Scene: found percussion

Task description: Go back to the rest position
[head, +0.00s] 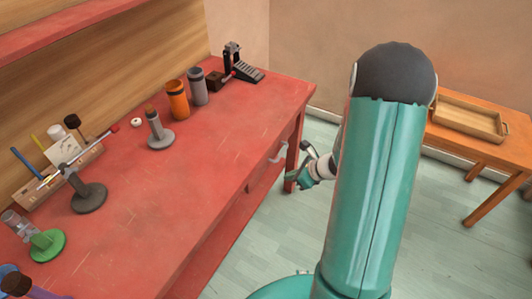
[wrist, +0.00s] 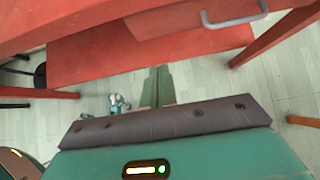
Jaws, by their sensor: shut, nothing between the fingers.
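My gripper shows in the head view (head: 294,179), partly behind my arm, in front of the red workbench (head: 215,160) and below its top. It is over the floor, apart from the objects on the bench. In the wrist view my gripper (wrist: 156,85) has its two dark green fingers side by side, shut with nothing between them.
On the bench stand an orange canister (head: 178,99), a grey canister (head: 197,87), a grey stand (head: 159,133), a rod on a dark base (head: 88,197) and a green-based piece (head: 47,245). A drawer handle (wrist: 234,18) is close. An orange table (head: 500,155) holds a tray (head: 468,116). Pale floor (head: 290,245) is clear.

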